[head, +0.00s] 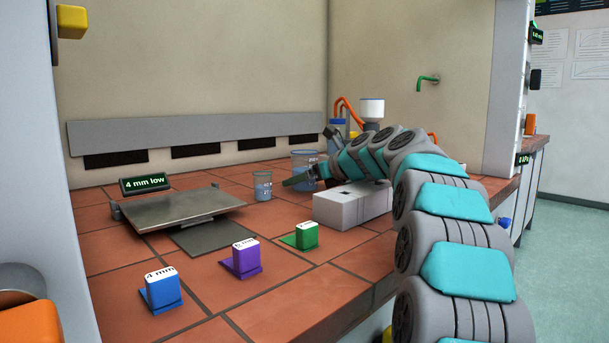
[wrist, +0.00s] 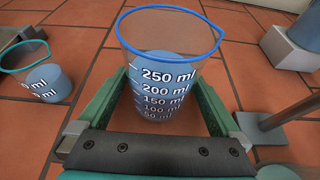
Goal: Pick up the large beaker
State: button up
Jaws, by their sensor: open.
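The large beaker (wrist: 168,60) is clear with a blue rim, markings up to 250 ml and some blue contents. It stands upright on the tiles in the wrist view. In the head view the large beaker (head: 303,158) is partly hidden behind my gripper (head: 300,180). My gripper (wrist: 160,105) is open, with one green finger on each side of the beaker's lower part. I cannot tell whether the fingers touch it. A small beaker (head: 262,186) with blue contents stands to its left; it also shows in the wrist view (wrist: 42,80).
A metal plate (head: 180,207) on a hinged stand lies to the left. Blue (head: 161,290), purple (head: 241,258) and green (head: 301,236) blocks stand along the front. A grey box (head: 350,207) sits below my arm. A stand's rod (wrist: 285,112) is close to the right finger.

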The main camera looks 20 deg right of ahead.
jog(key=shift+c, duration=0.2)
jog(key=c, duration=1.5)
notch_tip(320, 180, up, 10)
jog(key=p, duration=0.2)
jog(key=shift+p, duration=0.35)
jog(key=o, duration=1.1)
grip_shut()
jog(key=shift+s, duration=0.15)
